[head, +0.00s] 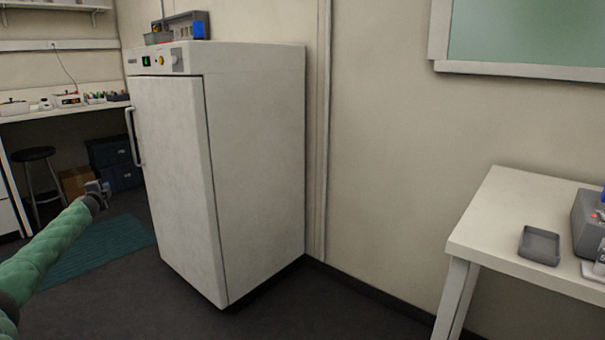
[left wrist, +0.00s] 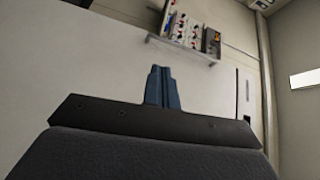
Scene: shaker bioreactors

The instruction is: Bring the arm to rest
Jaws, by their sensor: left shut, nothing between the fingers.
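My left arm, in a green quilted sleeve, comes in from the left in the head view. Its gripper (head: 97,189) is held up in the air in front of the white cabinet's left side, well clear of the floor. In the left wrist view the two dark blue fingers of the left gripper (left wrist: 158,85) are together, with nothing between them. My right gripper is not in view.
A tall white cabinet (head: 255,160) with a shut door stands against the wall. A white table (head: 490,225) with a grey tray (head: 540,246) is at the right. A stool (head: 36,170) and dark boxes (head: 118,165) stand at the left. The floor before the cabinet is clear.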

